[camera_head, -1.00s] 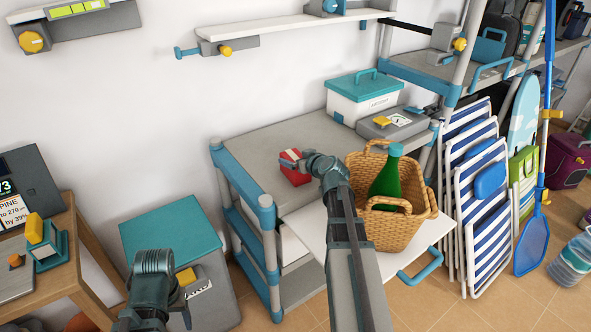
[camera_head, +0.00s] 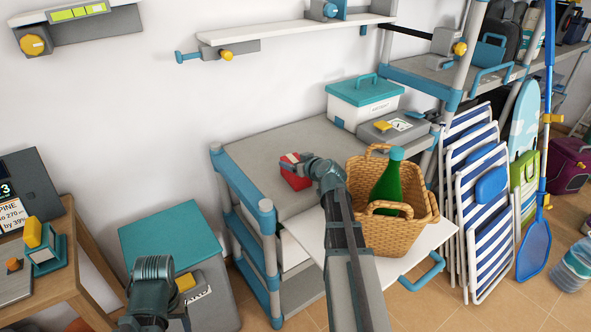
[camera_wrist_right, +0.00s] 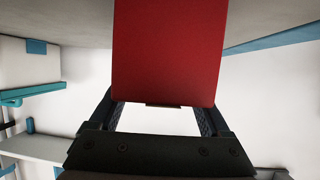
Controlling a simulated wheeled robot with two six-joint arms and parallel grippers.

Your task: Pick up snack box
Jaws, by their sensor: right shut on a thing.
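The snack box is a small red box (camera_head: 294,180) on the grey shelf top (camera_head: 262,150), near its front edge. In the right wrist view the red box (camera_wrist_right: 167,50) fills the top middle, between the two fingers. My right gripper (camera_head: 306,170) is shut on the box; in the wrist view its fingers (camera_wrist_right: 162,112) sit at the box's two sides. The forearm hides part of the shelf. I cannot tell whether the box is lifted off the surface. My left arm (camera_head: 152,285) is at the lower left; its fingers do not show clearly.
A wicker basket (camera_head: 420,230) with a green bottle (camera_head: 387,182) stands on a white pull-out board (camera_head: 437,238) right of my right arm. A white box with a teal lid (camera_head: 364,92) and a grey device (camera_head: 394,128) stand at the shelf's back. Folded striped chairs (camera_head: 487,228) lean at the right.

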